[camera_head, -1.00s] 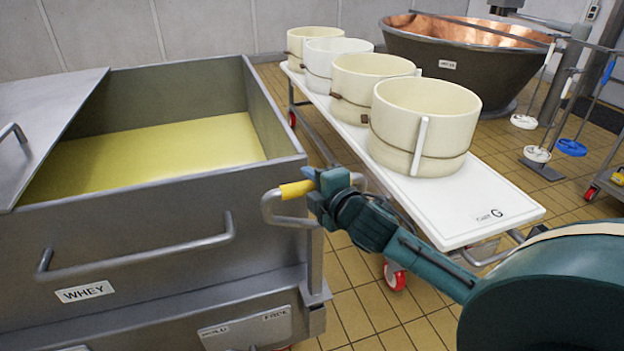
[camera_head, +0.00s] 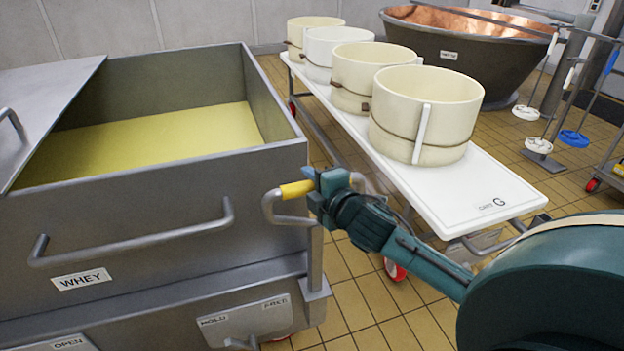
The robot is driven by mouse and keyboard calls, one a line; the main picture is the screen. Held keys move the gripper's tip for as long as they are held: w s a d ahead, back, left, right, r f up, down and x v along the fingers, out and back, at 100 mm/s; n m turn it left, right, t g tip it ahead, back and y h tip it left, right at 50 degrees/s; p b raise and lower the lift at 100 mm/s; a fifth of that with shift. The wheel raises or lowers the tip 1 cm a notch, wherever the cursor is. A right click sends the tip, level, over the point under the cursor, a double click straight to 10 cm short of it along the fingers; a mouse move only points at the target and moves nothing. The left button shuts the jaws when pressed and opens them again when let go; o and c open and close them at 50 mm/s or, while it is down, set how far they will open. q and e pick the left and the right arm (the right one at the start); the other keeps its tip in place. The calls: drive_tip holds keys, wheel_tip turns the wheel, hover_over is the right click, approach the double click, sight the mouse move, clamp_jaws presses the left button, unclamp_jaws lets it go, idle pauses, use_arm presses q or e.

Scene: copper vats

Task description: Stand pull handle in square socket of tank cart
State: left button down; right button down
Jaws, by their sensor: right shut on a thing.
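The pull handle is a bent grey metal tube (camera_head: 268,207) with a yellow grip section (camera_head: 297,189). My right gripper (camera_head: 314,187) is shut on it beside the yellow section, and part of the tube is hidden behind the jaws. The handle shows in front of the right corner of the tank cart (camera_head: 150,212), a grey steel tank labelled WHEY with yellow liquid inside. I cannot tell whether the handle touches the tank. I cannot make out the square socket. My left gripper is not in view.
A white cart marked G (camera_head: 510,206) carries several cream moulds to the right of the tank. A copper-lined vat (camera_head: 440,62) stands behind. Cleaning tools (camera_head: 538,145) stand at far right. Tiled floor (camera_head: 350,305) is clear between tank and my arm.

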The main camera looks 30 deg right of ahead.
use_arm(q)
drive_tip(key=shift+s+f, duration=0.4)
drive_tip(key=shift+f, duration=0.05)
use_arm(e)
drive_tip(key=shift+r, duration=0.2)
drive_tip(key=c, duration=1.2)
unclamp_jaws()
drive_tip(key=shift+o, duration=0.4)
drive_tip(key=shift+f, duration=0.4)
drive_tip(key=shift+s+r, duration=0.1)
drive_tip(key=shift+r, duration=0.1)
use_arm(q)
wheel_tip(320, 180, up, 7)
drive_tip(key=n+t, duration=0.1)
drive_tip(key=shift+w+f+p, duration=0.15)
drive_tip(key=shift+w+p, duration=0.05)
drive_tip(key=shift+p, duration=0.1)
use_arm(e)
drive_tip(key=s+r, duration=0.2)
drive_tip(key=s, duration=1)
drive_tip(key=shift+s+a+r, duration=0.35)
drive_tip(key=shift+s, duration=0.05)
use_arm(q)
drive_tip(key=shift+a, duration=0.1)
use_arm(e)
drive_tip(key=shift+r, duration=0.1)
